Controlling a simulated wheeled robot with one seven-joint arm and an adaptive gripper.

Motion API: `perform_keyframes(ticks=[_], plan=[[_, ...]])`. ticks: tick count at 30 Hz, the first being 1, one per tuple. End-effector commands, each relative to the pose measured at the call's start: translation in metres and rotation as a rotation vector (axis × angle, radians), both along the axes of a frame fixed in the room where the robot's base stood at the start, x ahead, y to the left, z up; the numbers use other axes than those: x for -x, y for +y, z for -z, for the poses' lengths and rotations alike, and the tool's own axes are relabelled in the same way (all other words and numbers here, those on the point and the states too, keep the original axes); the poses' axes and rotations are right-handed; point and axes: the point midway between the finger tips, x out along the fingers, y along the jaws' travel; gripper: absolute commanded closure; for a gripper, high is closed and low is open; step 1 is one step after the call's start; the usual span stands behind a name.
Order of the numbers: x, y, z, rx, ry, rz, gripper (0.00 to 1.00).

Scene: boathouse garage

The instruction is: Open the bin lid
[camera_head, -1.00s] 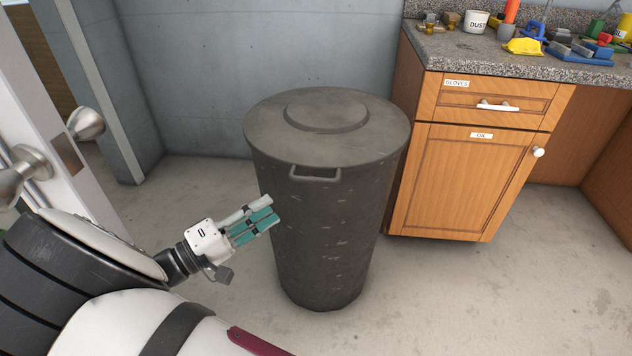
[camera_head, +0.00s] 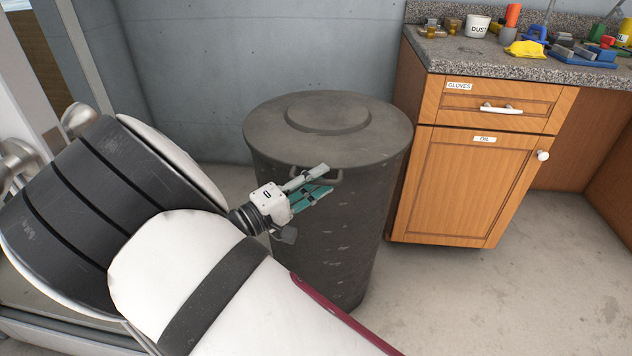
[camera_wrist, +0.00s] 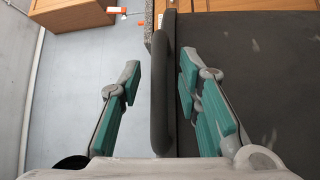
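The dark grey round bin (camera_head: 345,240) stands upright on the floor, and its flat lid (camera_head: 270,127) with a raised centre disc is closed on top. The lid's handle (camera_head: 337,178) sticks out at the front rim. My gripper (camera_head: 318,180) is at this handle and partly hides it in the head view. In the wrist view my gripper (camera_wrist: 160,80) is open, and the handle (camera_wrist: 159,115) runs as a dark bar between its teal-padded fingers. Neither finger visibly presses on it. The bin wall (camera_wrist: 265,70) fills the right side there.
A wooden cabinet (camera_head: 465,185) with a drawer stands close to the bin's right. Its granite worktop (camera_head: 470,57) holds a cup, tools and boxes. A grey wall is behind. A door with metal knobs (camera_head: 78,118) is at the left. Floor (camera_head: 480,300) at front right is clear.

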Motion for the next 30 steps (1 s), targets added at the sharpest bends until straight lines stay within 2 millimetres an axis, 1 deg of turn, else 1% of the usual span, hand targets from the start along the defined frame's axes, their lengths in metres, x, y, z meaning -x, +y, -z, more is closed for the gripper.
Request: perform_keyframes(ticks=[5, 6, 8, 9, 10, 16, 20, 26, 30], plan=[[0.0, 0.0, 0.0, 0.0, 0.0, 0.0, 0.69], [0.0, 0.0, 0.0, 0.0, 0.0, 0.0, 0.71], [0.0, 0.0, 0.0, 0.0, 0.0, 0.0, 0.84], [0.0, 0.0, 0.0, 0.001, -0.001, 0.0, 0.94], [0.0, 0.0, 0.0, 0.001, -0.001, 0.0, 1.0], [0.0, 0.0, -0.001, -0.001, -0.002, 0.0, 1.0], [0.001, 0.0, -0.005, -0.001, 0.001, 0.0, 1.0], [0.004, 0.0, -0.024, -0.003, 0.03, 0.0, 1.0], [0.008, 0.0, -0.047, -0.004, 0.071, -0.001, 1.0]])
